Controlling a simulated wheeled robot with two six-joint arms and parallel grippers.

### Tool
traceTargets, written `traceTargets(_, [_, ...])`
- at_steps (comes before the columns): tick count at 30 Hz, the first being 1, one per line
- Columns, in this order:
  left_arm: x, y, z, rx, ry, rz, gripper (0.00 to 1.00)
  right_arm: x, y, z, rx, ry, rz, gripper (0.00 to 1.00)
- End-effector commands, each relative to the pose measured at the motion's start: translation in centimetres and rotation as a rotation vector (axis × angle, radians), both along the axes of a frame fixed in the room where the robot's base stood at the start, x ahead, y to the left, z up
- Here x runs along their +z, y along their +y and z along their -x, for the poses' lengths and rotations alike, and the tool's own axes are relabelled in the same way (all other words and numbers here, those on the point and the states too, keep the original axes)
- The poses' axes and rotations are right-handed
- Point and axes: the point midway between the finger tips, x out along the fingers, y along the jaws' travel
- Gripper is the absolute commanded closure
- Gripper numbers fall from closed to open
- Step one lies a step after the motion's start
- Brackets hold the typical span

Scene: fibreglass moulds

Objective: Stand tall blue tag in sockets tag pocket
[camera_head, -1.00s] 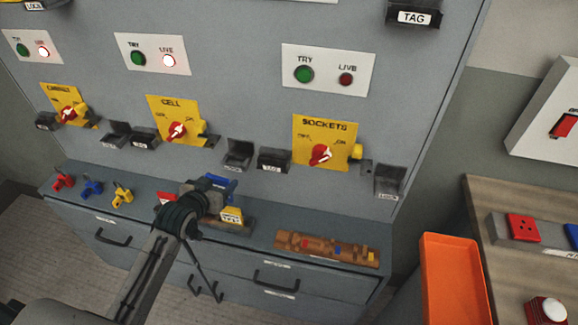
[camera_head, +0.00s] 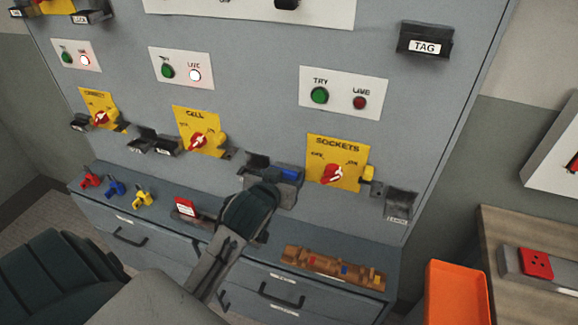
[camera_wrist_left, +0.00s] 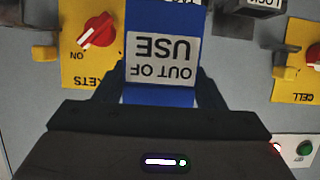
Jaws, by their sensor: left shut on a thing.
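My left gripper (camera_head: 284,190) is shut on the tall blue tag (camera_head: 289,174), up at the panel just left of the yellow SOCKETS plate (camera_head: 340,148). In the left wrist view the blue tag (camera_wrist_left: 162,95) stands between the fingers (camera_wrist_left: 160,78), its white OUT OF USE label upside down in the picture. The sockets tag pocket (camera_wrist_left: 182,3) shows only as a strip of its label at the top edge, at the tag's far end. In the head view my gripper largely hides that pocket. I cannot tell whether the tag is inside it. My right gripper is out of view.
The SOCKETS red knob (camera_head: 332,174) is close right of my gripper. A dark lock holder (camera_head: 257,161) is close left. On the ledge are a red tag (camera_head: 185,207), small coloured padlocks (camera_head: 115,186) and a brown rack (camera_head: 333,268). An orange bin (camera_head: 457,293) stands right.

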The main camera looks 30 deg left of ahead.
Motion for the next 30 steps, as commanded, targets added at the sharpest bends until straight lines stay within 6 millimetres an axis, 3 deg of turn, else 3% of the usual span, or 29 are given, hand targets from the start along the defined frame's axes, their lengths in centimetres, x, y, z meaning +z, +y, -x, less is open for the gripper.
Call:
traceTargets(6, [0.0, 2.9, -5.2, 0.001, 0.001, -0.003, 0.58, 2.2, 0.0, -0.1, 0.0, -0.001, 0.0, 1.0])
traceTargets(12, [-0.6, 4.4, -7.9, 0.001, 0.001, 0.0, 0.58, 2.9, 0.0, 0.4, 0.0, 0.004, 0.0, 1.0])
traceTargets(16, [-1.2, 4.7, -8.4, 0.001, 0.002, 0.003, 0.58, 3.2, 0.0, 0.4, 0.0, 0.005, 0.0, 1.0])
traceTargets(23, [-4.0, 4.6, -8.3, 0.0, 0.002, 0.003, 0.58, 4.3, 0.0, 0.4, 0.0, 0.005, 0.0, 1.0])
traceTargets(30, [-4.4, 4.6, -8.3, -0.001, -0.001, 0.001, 0.58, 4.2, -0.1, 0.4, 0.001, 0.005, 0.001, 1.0])
